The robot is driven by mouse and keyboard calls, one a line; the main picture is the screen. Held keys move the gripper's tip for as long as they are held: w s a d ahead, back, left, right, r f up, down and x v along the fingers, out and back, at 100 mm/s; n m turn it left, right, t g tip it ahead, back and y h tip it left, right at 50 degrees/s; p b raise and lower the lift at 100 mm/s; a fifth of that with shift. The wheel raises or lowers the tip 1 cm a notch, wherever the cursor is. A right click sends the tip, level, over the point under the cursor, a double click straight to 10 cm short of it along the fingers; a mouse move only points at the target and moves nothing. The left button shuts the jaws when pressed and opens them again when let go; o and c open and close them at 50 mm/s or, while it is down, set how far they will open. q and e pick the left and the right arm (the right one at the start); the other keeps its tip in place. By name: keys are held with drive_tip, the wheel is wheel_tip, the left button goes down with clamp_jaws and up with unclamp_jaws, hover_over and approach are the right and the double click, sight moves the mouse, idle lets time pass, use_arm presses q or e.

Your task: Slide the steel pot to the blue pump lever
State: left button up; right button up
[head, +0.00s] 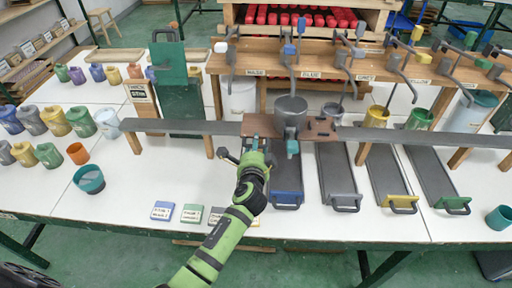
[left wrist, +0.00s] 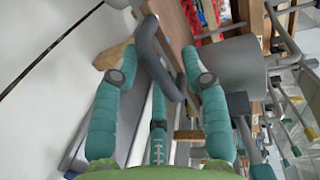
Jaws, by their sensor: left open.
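The steel pot (head: 291,112) stands upright on a brown carriage (head: 262,126) on the long grey rail (head: 390,134). It shows as a grey shape in the left wrist view (left wrist: 232,62). The blue block of a pump lever (head: 290,50) is on the wooden shelf behind and above the pot, near a label reading BLUE (head: 311,75). My left gripper (head: 258,150) is in front of the carriage, below and left of the pot. Its teal fingers are spread, with a dark curved handle (left wrist: 160,58) between the tips; contact is unclear. My right gripper is out of view.
Several dark trays, including a blue-ended one (head: 287,196) and a yellow-ended one (head: 402,201), slope down under the rail. Coloured cups stand at left, with a teal bowl (head: 89,180) in front. Other pump levers line the shelf at right. The table's front left is mostly clear.

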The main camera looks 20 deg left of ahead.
use_arm(q)
drive_tip(key=shift+s, duration=0.1)
drive_tip(key=v, duration=1.1)
drive_tip(key=shift+s+r, duration=0.15)
drive_tip(key=shift+s, duration=0.2)
